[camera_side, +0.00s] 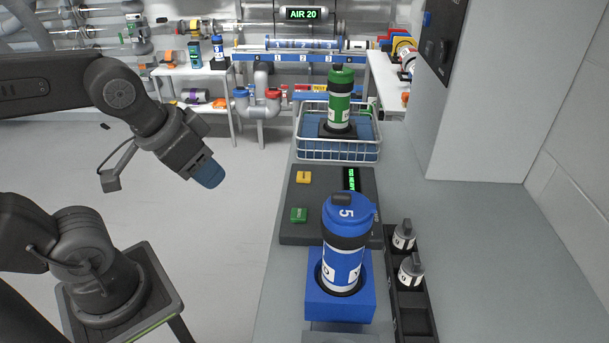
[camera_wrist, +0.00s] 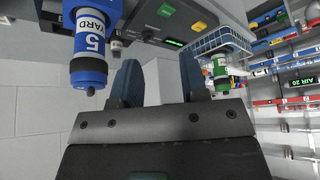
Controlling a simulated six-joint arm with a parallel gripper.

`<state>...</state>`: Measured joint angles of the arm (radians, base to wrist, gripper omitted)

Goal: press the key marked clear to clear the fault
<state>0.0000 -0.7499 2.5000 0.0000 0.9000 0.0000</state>
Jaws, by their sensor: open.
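A dark grey panel (camera_side: 326,230) lies on the bench. It carries a yellow key (camera_side: 303,177) farther back and a green key (camera_side: 299,215) nearer. Their lettering is too small to read, so I cannot tell which is marked clear. A narrow display with green text (camera_side: 351,180) is at the panel's right. In the wrist view the green key (camera_wrist: 166,10) and yellow key (camera_wrist: 199,26) show at the top. My gripper (camera_side: 207,174) is left of the panel, raised and touching nothing. In the wrist view its fingers (camera_wrist: 160,82) are apart and empty.
A blue canister marked 5 (camera_side: 345,245) stands upright in a blue holder in front of the panel. A black rack with small grey-capped bottles (camera_side: 410,300) is to its right. A wire basket (camera_side: 338,151) with a green canister (camera_side: 340,100) stands behind the panel.

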